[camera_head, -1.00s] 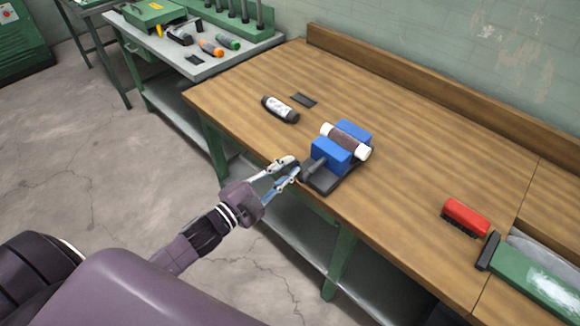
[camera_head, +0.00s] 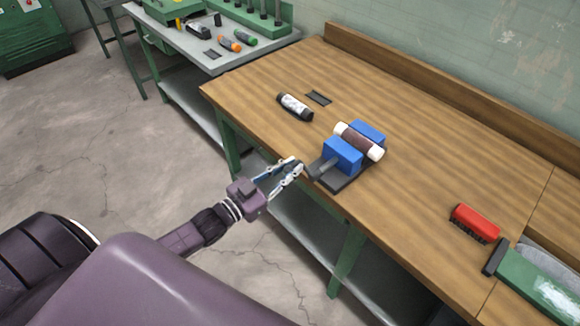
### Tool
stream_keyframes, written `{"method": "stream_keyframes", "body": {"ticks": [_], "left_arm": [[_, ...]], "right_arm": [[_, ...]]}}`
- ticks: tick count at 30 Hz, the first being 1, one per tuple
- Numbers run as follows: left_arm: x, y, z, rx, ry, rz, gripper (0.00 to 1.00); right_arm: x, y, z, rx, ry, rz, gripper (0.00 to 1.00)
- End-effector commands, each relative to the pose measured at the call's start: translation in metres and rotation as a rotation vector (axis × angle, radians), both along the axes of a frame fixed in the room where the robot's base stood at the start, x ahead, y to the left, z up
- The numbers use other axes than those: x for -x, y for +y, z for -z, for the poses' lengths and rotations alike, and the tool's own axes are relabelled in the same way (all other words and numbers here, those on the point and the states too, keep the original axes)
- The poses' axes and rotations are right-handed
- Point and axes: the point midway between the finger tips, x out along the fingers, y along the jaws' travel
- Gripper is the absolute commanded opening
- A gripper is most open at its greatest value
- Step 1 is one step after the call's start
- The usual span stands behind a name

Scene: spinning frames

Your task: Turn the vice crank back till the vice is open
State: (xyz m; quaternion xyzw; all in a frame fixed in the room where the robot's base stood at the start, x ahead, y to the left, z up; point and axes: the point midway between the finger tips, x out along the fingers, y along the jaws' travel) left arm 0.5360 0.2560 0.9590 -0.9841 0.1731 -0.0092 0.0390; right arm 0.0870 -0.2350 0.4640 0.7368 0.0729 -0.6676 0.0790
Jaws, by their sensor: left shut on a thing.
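The vice, with two blue jaws (camera_head: 343,155) on a dark base (camera_head: 347,182), stands at the front edge of the wooden bench. A dark cylinder with white ends (camera_head: 358,142) lies between the jaws; I cannot make out any gap beside it. A grey screw (camera_head: 327,166) runs from the near jaw to the dark crank (camera_head: 310,172) at the bench edge. My left gripper (camera_head: 298,168) is shut on the crank, its fingertips hiding part of it. My right gripper is not in view.
A dark bottle with a white label (camera_head: 294,107) and a small black plate (camera_head: 318,97) lie behind the vice. A red brush (camera_head: 475,223) and a green tool (camera_head: 540,287) lie to the right. The wooden bench (camera_head: 425,165) is bare between.

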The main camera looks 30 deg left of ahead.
Motion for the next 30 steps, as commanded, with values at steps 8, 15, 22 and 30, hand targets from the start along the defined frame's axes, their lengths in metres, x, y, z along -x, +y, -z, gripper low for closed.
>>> {"method": "stream_keyframes", "body": {"ticks": [8, 15, 22, 30], "left_arm": [[-0.0046, 0.0019, 0.0005, 0.105, 0.027, -0.002, 0.00], [-0.0048, 0.0020, 0.0019, 0.131, 0.037, -0.002, 0.00], [-0.0047, 0.0018, 0.0021, 0.132, 0.037, -0.001, 0.00], [-0.0048, 0.0016, 0.0020, 0.132, 0.037, -0.001, 0.34]], "right_arm": [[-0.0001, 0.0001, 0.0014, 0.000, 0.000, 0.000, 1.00], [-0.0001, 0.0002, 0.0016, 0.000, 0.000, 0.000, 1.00], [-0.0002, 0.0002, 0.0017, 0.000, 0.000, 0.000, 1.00], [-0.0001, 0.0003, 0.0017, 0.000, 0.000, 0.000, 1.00]]}}
